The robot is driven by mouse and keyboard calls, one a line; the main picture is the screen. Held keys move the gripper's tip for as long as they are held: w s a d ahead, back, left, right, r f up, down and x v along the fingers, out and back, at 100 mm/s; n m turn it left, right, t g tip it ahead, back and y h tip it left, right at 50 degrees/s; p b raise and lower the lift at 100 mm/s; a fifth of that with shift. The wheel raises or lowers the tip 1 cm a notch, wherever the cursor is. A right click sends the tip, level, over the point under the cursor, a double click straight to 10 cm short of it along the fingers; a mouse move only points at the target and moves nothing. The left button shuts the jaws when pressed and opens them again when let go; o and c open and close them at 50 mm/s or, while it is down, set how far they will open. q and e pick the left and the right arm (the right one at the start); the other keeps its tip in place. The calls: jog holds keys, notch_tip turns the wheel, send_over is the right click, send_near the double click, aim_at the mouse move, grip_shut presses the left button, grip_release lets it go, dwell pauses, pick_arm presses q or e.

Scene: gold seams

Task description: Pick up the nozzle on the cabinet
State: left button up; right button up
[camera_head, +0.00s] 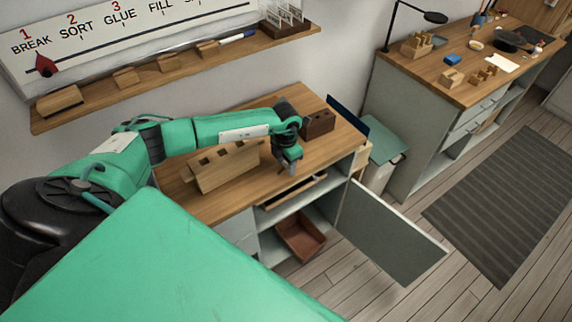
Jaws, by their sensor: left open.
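The cabinet (232,203) has a wooden top and stands against the wall in the middle of the view. My left arm reaches over it from the left. My left gripper (291,170) points down over the right part of the top, near its front edge, and is open. I cannot make out a nozzle; it may be too small or hidden by the gripper. A wooden rack with slots (225,170) stands left of the gripper. A dark brown block with holes (319,124) stands behind and right of it. My right gripper is not in view.
The cabinet door (390,235) hangs open to the right, with a brown bin (300,238) on the lower shelf. A wall shelf (190,75) with wooden blocks runs behind. A second workbench (480,70) stands at the right, and a grey mat (505,205) lies on the floor.

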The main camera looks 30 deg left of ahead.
pick_arm(q)
jog(key=shift+c, duration=0.2)
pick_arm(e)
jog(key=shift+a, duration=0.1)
pick_arm(q)
grip_shut()
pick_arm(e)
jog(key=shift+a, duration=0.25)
pick_arm(q)
jog(key=shift+r, duration=0.15)
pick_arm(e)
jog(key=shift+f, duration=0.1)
